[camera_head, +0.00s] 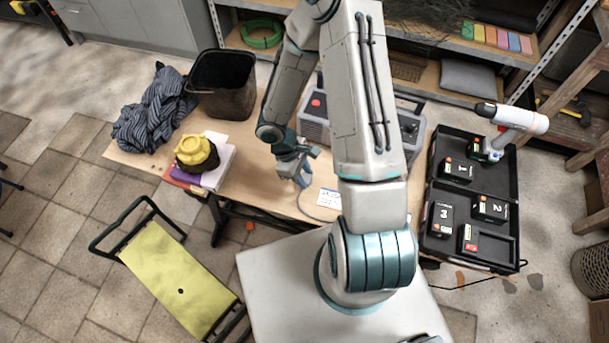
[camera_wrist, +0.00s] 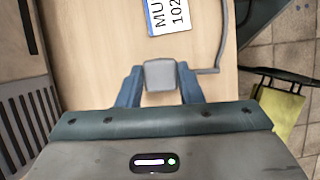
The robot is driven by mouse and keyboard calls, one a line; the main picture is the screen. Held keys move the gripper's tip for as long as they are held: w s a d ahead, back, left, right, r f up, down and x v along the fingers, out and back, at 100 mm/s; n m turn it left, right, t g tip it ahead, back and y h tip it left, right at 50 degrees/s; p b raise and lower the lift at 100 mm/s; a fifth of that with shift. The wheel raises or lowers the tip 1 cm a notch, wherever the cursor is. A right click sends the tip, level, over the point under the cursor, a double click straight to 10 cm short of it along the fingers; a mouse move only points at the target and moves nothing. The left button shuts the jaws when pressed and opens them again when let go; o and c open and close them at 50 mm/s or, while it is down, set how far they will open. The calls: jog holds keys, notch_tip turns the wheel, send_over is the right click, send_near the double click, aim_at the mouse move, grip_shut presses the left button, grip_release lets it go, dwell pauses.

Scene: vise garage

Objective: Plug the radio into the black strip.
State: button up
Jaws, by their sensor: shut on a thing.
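My gripper (camera_head: 301,180) is over the wooden table, left of my arm's upper links in the head view. In the wrist view its two blue fingers (camera_wrist: 160,88) are shut on a grey plug (camera_wrist: 160,74). A grey cord (camera_wrist: 222,42) runs beside the plug and up past a white and blue plate. A grey boxy device, apparently the radio (camera_head: 315,130), stands at the back of the table, partly hidden by my arm. Its slotted side seems to show in the wrist view (camera_wrist: 22,120). I cannot make out the black strip for certain in either view.
The white and blue plate (camera_wrist: 168,14) lies on the table (camera_head: 245,160). A black bin (camera_head: 222,85), striped cloth (camera_head: 155,112) and yellow item on books (camera_head: 197,152) are left. A black tray (camera_head: 500,255) with battery packs is right. A yellow cart (camera_head: 175,275) stands front left.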

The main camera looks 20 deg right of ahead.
notch_tip(320, 180, up, 2)
jog(key=shift+r+p, duration=0.1)
jog(key=shift+p, duration=0.35)
jog(key=s+d+r+p, duration=0.5)
jog(key=s+d+r, duration=0.1)
jog(key=s, duration=0.3)
jog(key=shift+d+r, duration=0.35)
jog(key=shift+d, duration=0.3)
jog(key=shift+f, duration=0.1)
